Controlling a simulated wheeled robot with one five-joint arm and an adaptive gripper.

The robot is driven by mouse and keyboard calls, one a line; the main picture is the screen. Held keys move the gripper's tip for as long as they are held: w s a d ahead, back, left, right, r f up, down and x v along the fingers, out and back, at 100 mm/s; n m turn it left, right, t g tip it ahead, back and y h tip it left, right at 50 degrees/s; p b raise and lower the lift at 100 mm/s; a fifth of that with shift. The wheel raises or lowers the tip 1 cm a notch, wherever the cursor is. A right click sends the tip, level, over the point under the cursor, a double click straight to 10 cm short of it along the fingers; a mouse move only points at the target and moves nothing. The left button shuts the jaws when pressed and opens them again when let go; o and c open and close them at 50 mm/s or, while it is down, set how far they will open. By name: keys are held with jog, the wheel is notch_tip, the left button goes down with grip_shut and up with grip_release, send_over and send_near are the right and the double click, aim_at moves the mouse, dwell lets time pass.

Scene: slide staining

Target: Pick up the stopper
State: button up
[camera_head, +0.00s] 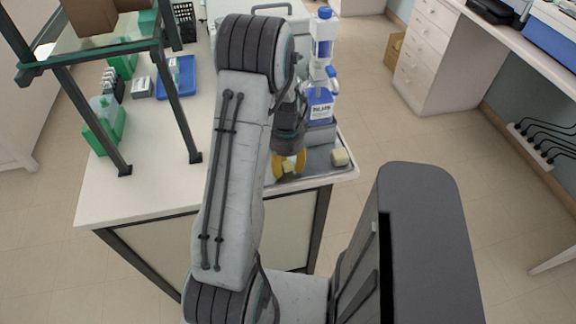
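My gripper (289,168), with yellow fingers, points down over the grey tray (318,172) at the table's front right corner. A small pale cream piece, perhaps a stopper (288,167), shows between and just below the fingertips. I cannot tell whether the fingers touch it. A second cream piece (340,157), blocky and also possibly a stopper, sits at the tray's right end, clear of the fingers. My arm hides the left part of the tray.
A blue-and-white labelled bottle (319,104) stands close behind my gripper, with another bottle (323,40) farther back. The table's front left is clear.

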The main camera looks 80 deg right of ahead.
jog(key=c, duration=0.4)
jog(key=shift+c, duration=0.2)
jog(key=shift+r, duration=0.1)
